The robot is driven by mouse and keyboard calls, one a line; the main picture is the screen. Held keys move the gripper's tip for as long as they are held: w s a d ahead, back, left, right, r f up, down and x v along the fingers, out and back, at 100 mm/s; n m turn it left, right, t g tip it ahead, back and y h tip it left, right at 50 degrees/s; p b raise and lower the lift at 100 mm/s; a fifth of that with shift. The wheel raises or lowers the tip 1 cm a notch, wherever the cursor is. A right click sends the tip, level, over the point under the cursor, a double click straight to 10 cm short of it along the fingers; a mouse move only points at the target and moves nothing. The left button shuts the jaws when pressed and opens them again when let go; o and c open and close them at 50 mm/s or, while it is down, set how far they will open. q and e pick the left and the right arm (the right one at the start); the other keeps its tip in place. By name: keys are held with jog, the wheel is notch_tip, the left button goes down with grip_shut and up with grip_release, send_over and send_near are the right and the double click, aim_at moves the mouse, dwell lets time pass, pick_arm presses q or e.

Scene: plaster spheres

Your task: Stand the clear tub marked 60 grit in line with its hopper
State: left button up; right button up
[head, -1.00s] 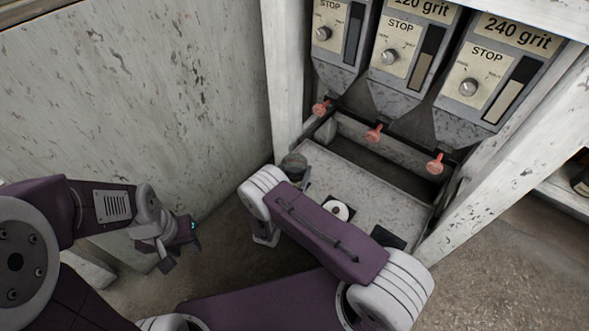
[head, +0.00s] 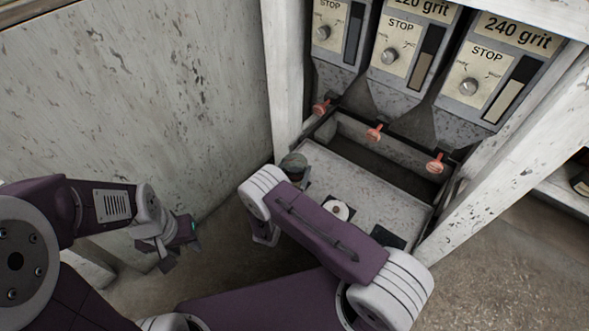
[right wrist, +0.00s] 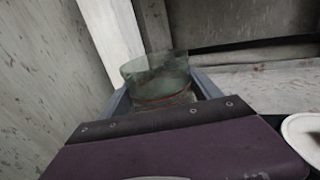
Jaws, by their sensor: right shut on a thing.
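The clear tub (right wrist: 158,80), with a thin red line around it, stands between the two blue-grey fingers of my right gripper (right wrist: 160,92), which is shut on it. No 60 grit marking can be read on it. In the head view the tub (head: 293,166) shows at the far left corner of the grey shelf, partly behind my right arm; that gripper's fingers are hidden there. The leftmost hopper (head: 337,70) has its grit label cut off; the tub is in front and left of its red outlet handle (head: 321,106). My left gripper (head: 180,255) hangs open and empty at left.
A middle hopper (head: 405,80) and a 240 grit hopper (head: 478,95) stand to the right. The shelf (head: 372,186) carries a white round piece (head: 339,210) on a dark square and another dark square (head: 388,237). A white post (head: 283,75) rises close behind the tub.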

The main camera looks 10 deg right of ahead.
aim_at(295, 163)
jog(key=shift+f, duration=0.2)
jog(key=o, duration=1.6)
notch_tip(295, 163, up, 4)
jog(key=p, duration=0.3)
jog(key=shift+p, duration=0.3)
